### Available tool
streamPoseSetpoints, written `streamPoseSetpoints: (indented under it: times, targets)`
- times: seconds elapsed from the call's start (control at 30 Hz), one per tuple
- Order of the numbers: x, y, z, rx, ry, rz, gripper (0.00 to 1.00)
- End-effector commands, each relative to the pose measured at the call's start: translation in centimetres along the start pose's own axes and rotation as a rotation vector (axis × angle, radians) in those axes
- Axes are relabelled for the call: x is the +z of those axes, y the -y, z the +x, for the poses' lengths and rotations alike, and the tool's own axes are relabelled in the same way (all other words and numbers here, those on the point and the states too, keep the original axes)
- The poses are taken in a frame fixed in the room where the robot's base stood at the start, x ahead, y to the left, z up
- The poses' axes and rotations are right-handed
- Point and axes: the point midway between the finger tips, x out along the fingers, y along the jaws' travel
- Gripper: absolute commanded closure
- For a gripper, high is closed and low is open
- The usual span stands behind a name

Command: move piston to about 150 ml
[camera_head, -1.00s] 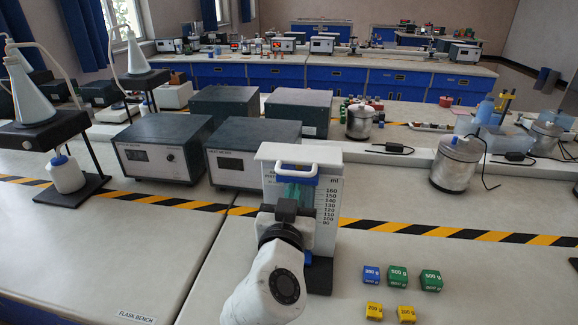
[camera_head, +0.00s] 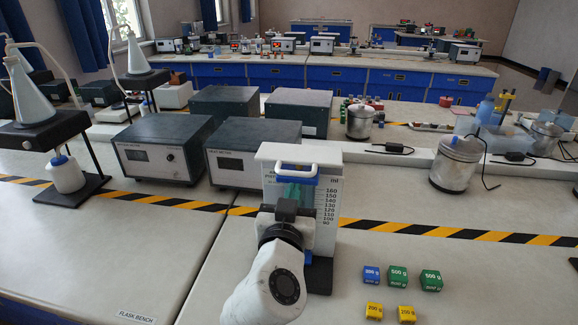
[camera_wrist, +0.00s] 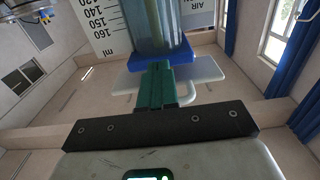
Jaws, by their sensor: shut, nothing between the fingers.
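The gas syringe stand has a white scale board (camera_head: 328,205) printed in ml, with marks from 90 up to 160. Its clear tube with the piston (camera_head: 292,192) stands in front of the board, with a blue cap at the top and a white loop handle (camera_head: 296,167) above. My gripper (camera_head: 287,208) is in front of the tube and hides its lower part and the piston level. In the wrist view, the tube (camera_wrist: 150,28) and blue cap (camera_wrist: 160,56) appear upside down. My green fingertips (camera_wrist: 161,70) are together, close to the cap; contact is unclear.
Blue, green and yellow weights (camera_head: 400,280) lie on the bench at right. Grey instrument boxes (camera_head: 155,148) stand behind left. A metal can (camera_head: 457,162) stands at right behind the striped tape. Bench front left is clear.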

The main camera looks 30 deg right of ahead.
Motion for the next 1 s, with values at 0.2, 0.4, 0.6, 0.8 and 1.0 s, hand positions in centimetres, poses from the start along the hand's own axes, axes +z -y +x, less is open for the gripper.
streamPoseSetpoints:
  times: [0.2, 0.4, 0.6, 0.8, 1.0]
  targets:
    - [0.0, 0.0, 0.0, 0.0, 0.0, 0.0, 1.0]
    - [-0.5, 0.0, 0.0, 0.0, 0.0, 0.001, 1.0]
    - [-1.0, 0.0, 0.0, 0.0, 0.0, 0.002, 1.0]
    - [-1.6, 0.0, 0.0, 0.0, 0.0, 0.001, 1.0]
    - [-2.1, 0.0, 0.0, 0.0, 0.0, 0.0, 1.0]
